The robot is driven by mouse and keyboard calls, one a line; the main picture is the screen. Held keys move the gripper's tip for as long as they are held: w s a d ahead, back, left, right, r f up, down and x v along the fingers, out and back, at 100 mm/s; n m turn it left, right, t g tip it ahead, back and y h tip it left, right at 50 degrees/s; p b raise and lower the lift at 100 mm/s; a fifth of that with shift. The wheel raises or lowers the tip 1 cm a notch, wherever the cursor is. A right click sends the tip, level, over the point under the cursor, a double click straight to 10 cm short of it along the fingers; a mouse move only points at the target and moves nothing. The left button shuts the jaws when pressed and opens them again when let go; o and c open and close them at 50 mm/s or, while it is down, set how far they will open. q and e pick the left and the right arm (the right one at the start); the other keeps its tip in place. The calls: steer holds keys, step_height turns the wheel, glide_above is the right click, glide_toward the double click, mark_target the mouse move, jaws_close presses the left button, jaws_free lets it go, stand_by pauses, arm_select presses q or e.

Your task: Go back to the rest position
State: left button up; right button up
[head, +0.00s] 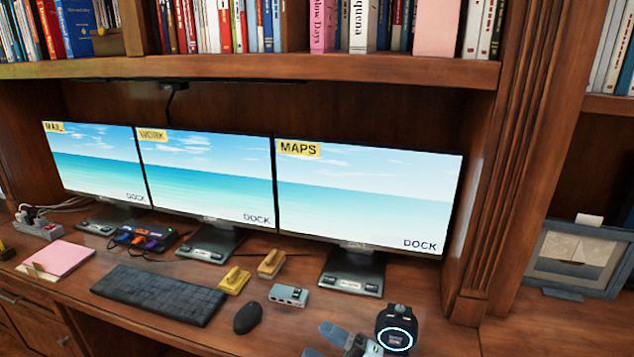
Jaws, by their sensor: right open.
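My right gripper (338,340) shows at the bottom edge of the head view, right of centre, and is partly cut off by the frame. Its grey fingers are apart and I see nothing held between them. It is over the front part of the wooden desk (190,338), to the right of a black mouse (248,318). My left gripper and left arm are not in view.
Three monitors, labelled MAIL, WORK (205,180) and MAPS (368,195), stand along the desk's back. A keyboard (158,294), a grey hub (288,294), yellow and tan blocks and a pink notepad (57,258) lie before them. A bookshelf (250,70) overhangs. A picture frame (575,258) stands right.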

steer(key=s+d+f+m+t+h, duration=0.3)
steer(key=d+f+m+h, duration=0.3)
steer(key=m, duration=0.3)
steer(key=s+d+f+m+t+h, duration=0.25)
steer(key=d+f+m+h, duration=0.25)
steer(key=f+m+h, duration=0.25)
steer(key=s+d+f+m+g+h, duration=0.3)
steer(key=s+d+f+m+g, duration=0.3)
steer(key=s+f, duration=0.55)
arm_select(q)
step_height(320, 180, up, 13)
steer(key=p, duration=1.5)
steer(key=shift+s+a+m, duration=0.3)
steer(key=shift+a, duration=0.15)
arm_select(e)
step_height(320, 180, up, 15)
steer(key=s+d+t, duration=0.1)
steer(key=t, duration=0.1)
steer(key=shift+d+f, duration=0.15)
steer(key=shift+d, duration=0.15)
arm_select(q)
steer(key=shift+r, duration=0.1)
